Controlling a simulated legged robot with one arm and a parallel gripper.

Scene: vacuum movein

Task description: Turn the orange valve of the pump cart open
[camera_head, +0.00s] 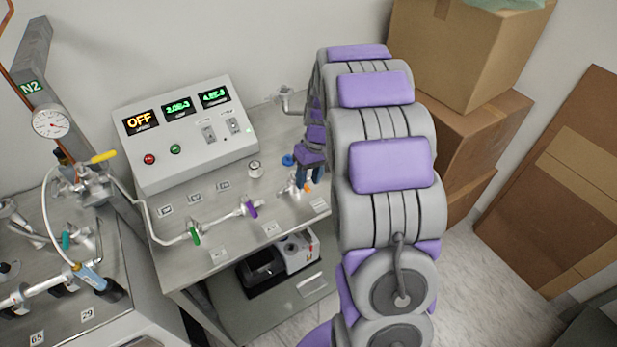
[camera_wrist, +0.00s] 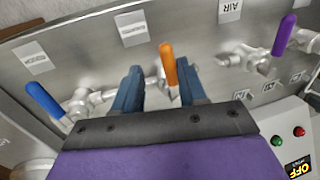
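The orange valve handle (camera_wrist: 169,66) points up between the two blue fingers of my gripper (camera_wrist: 158,70) in the wrist view. The gripper is open, and the handle stands nearer the right finger. I cannot tell whether that finger touches it. In the head view, a small bit of the orange handle (camera_head: 308,187) shows just below my gripper (camera_head: 309,178), at the right side of the pump cart's metal top (camera_head: 222,262). My arm hides part of the cart's right side.
A purple valve (camera_head: 250,208) and a green valve (camera_head: 195,234) sit left along the pipe. A blue valve (camera_wrist: 45,102) is left of my gripper in the wrist view. The control box (camera_head: 190,135) stands behind. Cardboard boxes (camera_head: 470,130) stand at the right.

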